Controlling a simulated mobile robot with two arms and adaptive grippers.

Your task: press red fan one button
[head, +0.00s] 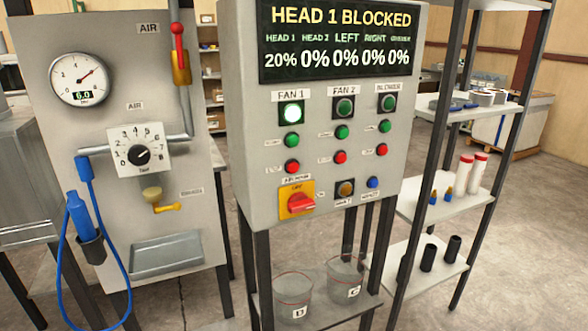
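The red fan one button (292,166) is on the grey control panel (240,120), at the bottom of the column labelled FAN 1. Above it are a green button (292,140) and a square lamp (291,113) that glows bright whitish green. The FAN 2 lamp (344,108) and blower lamp (388,103) look darker green. The display (335,40) reads HEAD 1 BLOCKED, with 20% at the left and 0% in the other columns. Neither of my grippers is in view, and nothing covers the button.
Other red buttons sit at the FAN 2 (340,157) and blower (382,150) columns. A red rotary switch (300,203) on yellow is just below. An air panel (70,130) with a gauge stands left, and a shelf rack (450,205) right. Clear buckets (293,290) stand beneath the control panel.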

